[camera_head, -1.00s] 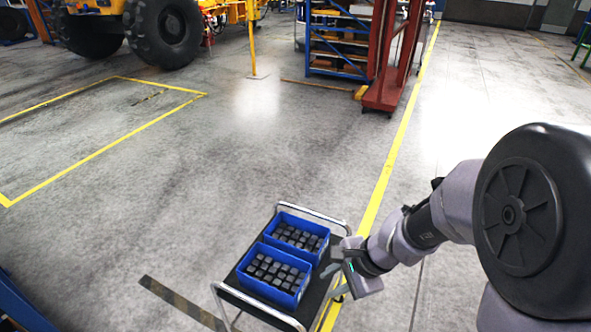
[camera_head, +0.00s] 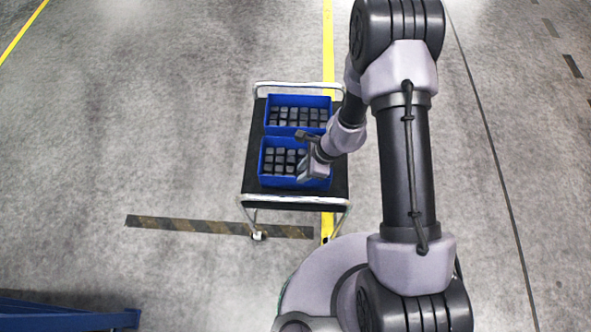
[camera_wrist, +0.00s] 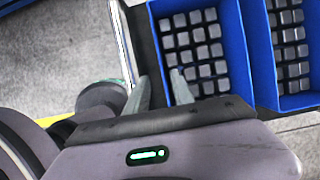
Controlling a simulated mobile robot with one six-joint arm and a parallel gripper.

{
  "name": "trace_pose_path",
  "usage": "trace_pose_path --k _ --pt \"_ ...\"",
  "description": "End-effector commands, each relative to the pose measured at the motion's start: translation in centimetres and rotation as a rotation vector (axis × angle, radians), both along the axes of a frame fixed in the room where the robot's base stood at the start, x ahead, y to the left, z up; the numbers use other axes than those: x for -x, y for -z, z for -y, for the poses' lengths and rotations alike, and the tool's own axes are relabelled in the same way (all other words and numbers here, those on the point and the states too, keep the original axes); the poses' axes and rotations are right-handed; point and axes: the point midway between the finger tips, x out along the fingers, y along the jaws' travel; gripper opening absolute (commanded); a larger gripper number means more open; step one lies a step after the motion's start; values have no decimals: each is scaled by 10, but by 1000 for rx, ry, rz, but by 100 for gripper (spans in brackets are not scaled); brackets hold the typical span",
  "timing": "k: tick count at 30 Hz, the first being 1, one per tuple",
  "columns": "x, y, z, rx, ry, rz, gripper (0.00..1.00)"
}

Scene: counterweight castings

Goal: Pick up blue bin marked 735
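Two blue bins full of dark square castings stand on a cart: a near one (camera_head: 296,184) and a far one (camera_head: 298,99). No number is readable on either. My gripper (camera_head: 307,157) is at the right part of the near bin and hides some of it. In the wrist view my gripper (camera_wrist: 162,88) is open, its two grey fingers apart at the left bin (camera_wrist: 235,45). One finger overlaps the castings and the other shows outside the bin's left wall. I cannot tell whether they touch it. The second bin (camera_wrist: 262,60) is at the right.
The cart (camera_head: 250,165) has a black top and metal handles at both ends. A yellow floor line (camera_head: 328,50) runs behind it, and a striped floor strip (camera_head: 185,225) lies at front left. A blue structure (camera_head: 65,316) is at lower left.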

Motion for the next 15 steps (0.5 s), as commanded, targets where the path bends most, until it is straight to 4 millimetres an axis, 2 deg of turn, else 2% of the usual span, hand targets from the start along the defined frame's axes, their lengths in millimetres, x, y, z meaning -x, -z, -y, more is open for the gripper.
trace_pose_path --k 1,5,12,15 --pt "0 8 -2 0 0 -1 29" --pt "-1 16 -6 0 -1 2 29" --pt "-4 58 -23 0 -1 0 29" --pt "-4 58 -24 0 -1 2 29"
